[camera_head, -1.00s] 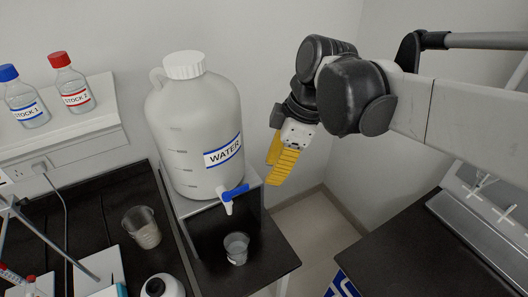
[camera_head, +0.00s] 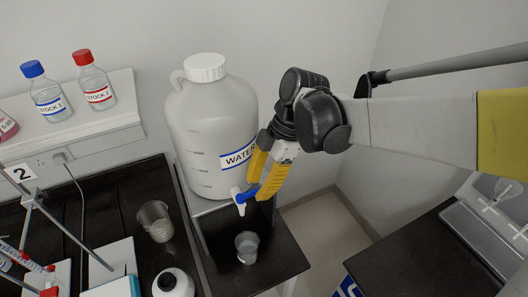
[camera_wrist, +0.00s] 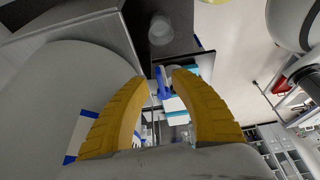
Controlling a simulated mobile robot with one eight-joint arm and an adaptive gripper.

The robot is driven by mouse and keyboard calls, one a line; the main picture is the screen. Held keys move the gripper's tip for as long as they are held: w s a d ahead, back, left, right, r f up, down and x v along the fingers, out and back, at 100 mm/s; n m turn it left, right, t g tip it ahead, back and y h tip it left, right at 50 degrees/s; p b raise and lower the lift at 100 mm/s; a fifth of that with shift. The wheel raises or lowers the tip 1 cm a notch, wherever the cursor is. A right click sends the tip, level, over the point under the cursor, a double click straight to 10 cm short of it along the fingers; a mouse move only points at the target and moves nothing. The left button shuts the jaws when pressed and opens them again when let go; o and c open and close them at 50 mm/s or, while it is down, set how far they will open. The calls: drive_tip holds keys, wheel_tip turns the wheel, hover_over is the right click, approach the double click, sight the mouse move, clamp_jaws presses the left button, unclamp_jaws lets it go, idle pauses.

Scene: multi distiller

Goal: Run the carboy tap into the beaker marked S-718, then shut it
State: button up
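The white carboy (camera_head: 210,125) labelled WATER stands on a raised stand. Its tap has a white spout and a blue lever (camera_head: 243,197). A clear beaker (camera_head: 247,248) stands under the spout; no marking on it is readable. My gripper (camera_head: 258,192) is at the tap, its yellow fingers beside the lever. In the wrist view my gripper (camera_wrist: 160,78) is open, and the blue lever (camera_wrist: 161,84) shows in the gap between the fingertips. I cannot tell whether they touch it. The beaker also shows in the wrist view (camera_wrist: 161,30). No stream of water is visible.
Another beaker (camera_head: 155,222) stands on the dark bench to the left, near a white bottle (camera_head: 173,284). Two stock bottles, with blue (camera_head: 46,90) and red (camera_head: 94,80) caps, stand on a shelf. Open floor lies right of the stand.

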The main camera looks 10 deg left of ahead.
drive_tip(key=shift+a+f, duration=0.1)
drive_tip(key=shift+f, duration=0.3)
clamp_jaws()
drive_tip(key=shift+s+m, duration=0.15)
drive_tip(key=shift+m, duration=0.15)
drive_tip(key=shift+s+d+m+t+p, duration=0.1)
drive_tip(key=shift+s+m+t, duration=0.25)
drive_tip(key=shift+m, duration=0.5)
drive_tip(key=shift+s+d+m+t+p, duration=0.15)
drive_tip(key=shift+s+m+t, duration=0.2)
drive_tip(key=shift+m, duration=0.55)
drive_tip(key=shift+s+d+m+t+p, duration=0.1)
drive_tip(key=shift+s+m+t, duration=0.25)
drive_tip(key=shift+m, duration=0.5)
drive_tip(key=shift+y, duration=0.3)
